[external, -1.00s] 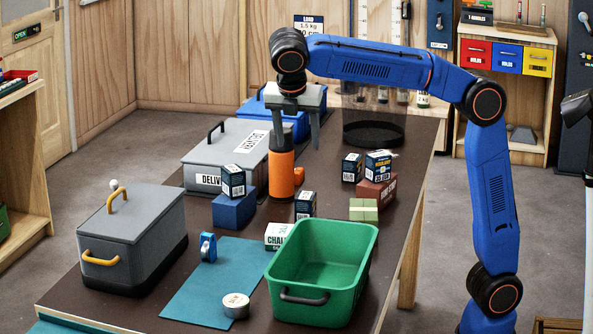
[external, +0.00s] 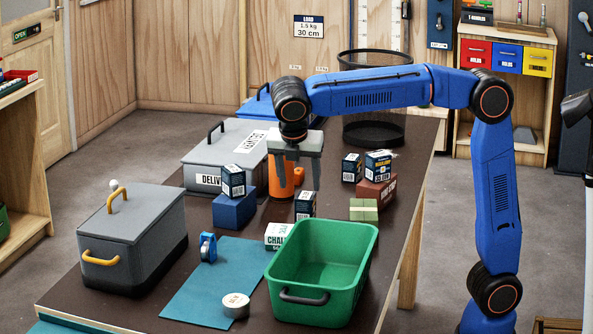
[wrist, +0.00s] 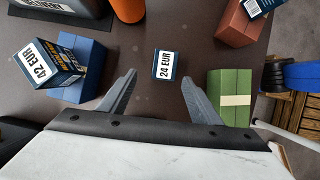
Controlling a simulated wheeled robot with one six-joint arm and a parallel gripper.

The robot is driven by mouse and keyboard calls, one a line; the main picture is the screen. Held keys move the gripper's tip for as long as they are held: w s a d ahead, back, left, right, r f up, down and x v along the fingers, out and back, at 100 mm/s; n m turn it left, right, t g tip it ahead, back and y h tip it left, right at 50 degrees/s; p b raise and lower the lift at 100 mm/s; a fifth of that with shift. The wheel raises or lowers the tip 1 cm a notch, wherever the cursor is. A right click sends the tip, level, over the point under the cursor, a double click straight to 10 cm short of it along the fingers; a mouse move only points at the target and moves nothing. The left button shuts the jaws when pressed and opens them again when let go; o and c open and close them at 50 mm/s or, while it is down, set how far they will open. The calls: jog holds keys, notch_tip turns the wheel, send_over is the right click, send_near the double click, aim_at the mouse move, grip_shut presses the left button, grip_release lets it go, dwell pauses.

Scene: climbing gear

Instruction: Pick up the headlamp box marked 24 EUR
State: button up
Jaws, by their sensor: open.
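The headlamp box marked 24 EUR (wrist: 164,65) stands on the dark table in the wrist view, its label facing up, between and beyond my two fingers. In the external view this small dark box (external: 305,205) stands in front of the orange bottle. My gripper (external: 291,184) is open and empty, pointing down above and behind the box. In the wrist view its fingers (wrist: 163,92) are spread wide, apart from the box. A similar box marked 42 EUR (wrist: 50,60) sits on a blue block to the left.
The blue block (external: 234,210), orange bottle (external: 276,178), red-brown block (external: 376,190) and green block (external: 364,210) surround the box. A white chalk box (external: 278,236) and green bin (external: 322,262) stand nearer. Dark table shows between them.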

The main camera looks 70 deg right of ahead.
aim_at(305, 197)
jog(key=x, duration=0.4)
jog(key=shift+f, duration=0.2)
jog(key=x, duration=0.4)
jog(key=shift+s+d+f, duration=0.1)
jog(key=shift+s+d, duration=0.1)
jog(key=shift+s, duration=0.2)
jog(key=shift+d+f, duration=0.2)
jog(key=shift+f, duration=0.4)
jog(key=c, duration=1.2)
jog(key=shift+r, duration=0.1)
